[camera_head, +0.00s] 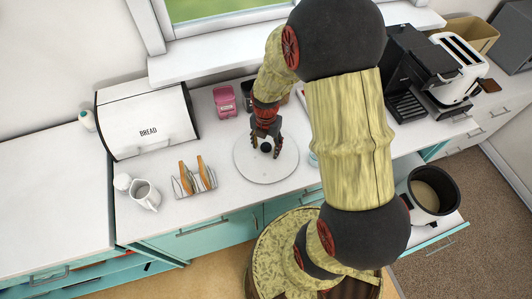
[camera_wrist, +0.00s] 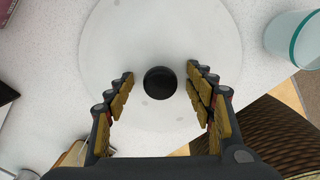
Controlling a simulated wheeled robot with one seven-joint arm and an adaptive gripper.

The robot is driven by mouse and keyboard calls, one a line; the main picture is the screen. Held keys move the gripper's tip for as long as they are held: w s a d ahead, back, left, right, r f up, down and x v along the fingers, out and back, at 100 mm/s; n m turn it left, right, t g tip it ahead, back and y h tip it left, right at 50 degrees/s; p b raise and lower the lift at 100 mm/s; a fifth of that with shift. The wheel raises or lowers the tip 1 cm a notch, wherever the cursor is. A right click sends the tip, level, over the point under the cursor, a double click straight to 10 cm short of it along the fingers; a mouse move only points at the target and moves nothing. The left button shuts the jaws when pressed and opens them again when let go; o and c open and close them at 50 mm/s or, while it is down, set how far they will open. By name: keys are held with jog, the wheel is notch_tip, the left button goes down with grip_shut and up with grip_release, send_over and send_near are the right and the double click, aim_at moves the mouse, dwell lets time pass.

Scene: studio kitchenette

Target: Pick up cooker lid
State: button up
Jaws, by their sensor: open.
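The cooker lid (camera_head: 254,172) is a round, pale, see-through disc lying flat on the white counter. Its dark round knob (camera_wrist: 160,83) stands at its middle in the wrist view. My gripper (camera_head: 266,150) points down over the lid, with its fingers near the knob. In the wrist view my gripper (camera_wrist: 160,98) is open, one finger on each side of the knob, with gaps on both sides. The lid's near edge is partly hidden by my gripper in that view.
A toast rack (camera_head: 195,182) with toast, a white jug (camera_head: 145,195) and a bread bin (camera_head: 148,125) stand left of the lid. A pink item (camera_head: 224,100) is behind it. A glass (camera_wrist: 297,40) stands to the right. An open cooker pot (camera_head: 428,196) is far right.

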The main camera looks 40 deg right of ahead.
jog(key=shift+c, duration=0.4)
jog(key=shift+s, duration=0.1)
grip_shut()
dwell(0.3)
